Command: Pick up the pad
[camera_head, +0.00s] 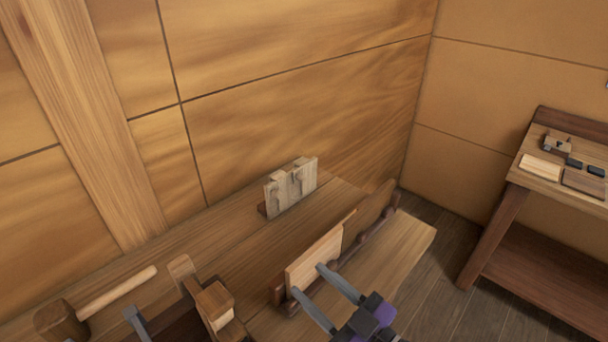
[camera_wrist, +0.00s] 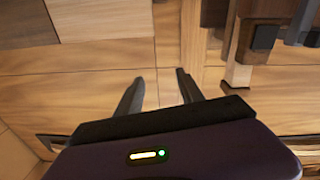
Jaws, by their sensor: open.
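A pale, flat wooden piece (camera_head: 314,258), which may be the pad, stands tilted on edge against a darker wooden rest on the workbench. I cannot tell for sure that it is the pad. My gripper (camera_head: 308,279) is open, with its two grey fingertips at the near face and lower edge of this piece. Whether they touch it is unclear. In the wrist view my gripper (camera_wrist: 160,76) has its fingers spread, with nothing visibly held between them and pale wood surfaces beyond.
A mallet (camera_head: 100,301) and a wooden block tool (camera_head: 207,299) lie at the bench's near left. A grey wooden panel (camera_head: 290,186) stands at the back by the wall. A side bench (camera_head: 540,170) with small items stands at right. Floor shows between the benches.

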